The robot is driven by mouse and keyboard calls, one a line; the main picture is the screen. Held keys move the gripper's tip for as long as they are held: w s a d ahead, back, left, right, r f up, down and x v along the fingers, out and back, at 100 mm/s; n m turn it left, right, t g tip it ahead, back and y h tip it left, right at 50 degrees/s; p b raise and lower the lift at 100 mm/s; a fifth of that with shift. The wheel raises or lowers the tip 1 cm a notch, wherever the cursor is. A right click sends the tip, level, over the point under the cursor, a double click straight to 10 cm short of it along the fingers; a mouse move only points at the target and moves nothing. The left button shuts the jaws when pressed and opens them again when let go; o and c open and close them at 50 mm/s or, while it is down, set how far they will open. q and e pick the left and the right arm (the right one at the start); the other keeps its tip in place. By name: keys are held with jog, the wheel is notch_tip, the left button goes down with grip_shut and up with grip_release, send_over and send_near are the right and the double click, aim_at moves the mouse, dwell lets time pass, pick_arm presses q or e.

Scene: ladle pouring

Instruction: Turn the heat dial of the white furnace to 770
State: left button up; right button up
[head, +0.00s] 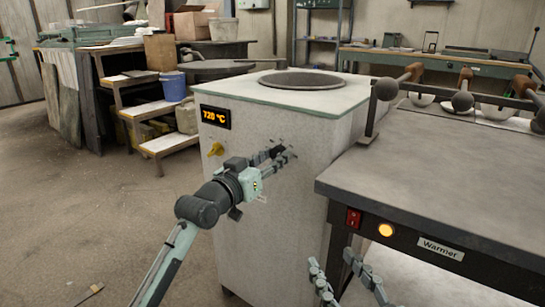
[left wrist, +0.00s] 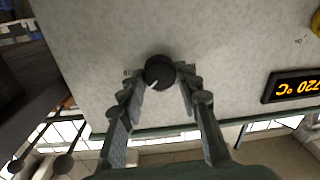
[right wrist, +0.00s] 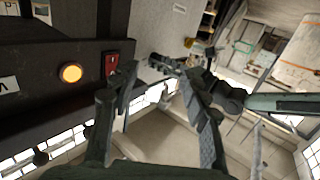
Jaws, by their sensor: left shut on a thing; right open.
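The white furnace (head: 235,225) stands in the middle of the head view, with a round opening on top. Its orange display (head: 215,117) reads 720 °C, also seen upside down in the left wrist view (left wrist: 292,87). The black heat dial (left wrist: 159,72) with a white pointer mark is on the front panel. My left gripper (head: 284,153) is at the panel, its fingers on both sides of the dial and shut on it; its arm and fingers mostly hide the dial in the head view. My right gripper (head: 342,272) is open and empty, low in front of the warmer table.
A yellow knob (head: 216,150) sits below the display. The warmer table (head: 430,180) stands right of the furnace, with a red switch (head: 354,219), a lit orange lamp (head: 385,230) and a ladle rack. Steps with a blue bucket (head: 173,87) stand behind left; floor there is open.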

pick_arm(q)
jog(key=m+p, duration=0.2)
jog(key=m, duration=0.2)
jog(key=shift+m, duration=0.4)
jog(key=m+p, duration=0.1)
jog(key=m, duration=0.2)
jog(key=shift+p, duration=0.3)
jog(key=shift+m+h, duration=0.4)
pick_arm(e)
jog(key=s+d+f+g+h, duration=0.3)
jog(key=s+d+f+g, duration=0.1)
jog(key=d+f, duration=0.2)
jog(key=s+d+f+m+g+h, duration=0.1)
jog(key=s+d+f+g, duration=0.3)
jog(key=f, duration=0.5)
jog(key=shift+d+g+h, duration=0.7)
jog(key=shift+d+h, duration=0.2)
jog(key=shift+d, duration=0.2)
pick_arm(q)
jog(key=o, duration=1.2)
jog(key=shift+c, duration=0.2)
jog(key=v, duration=1.2)
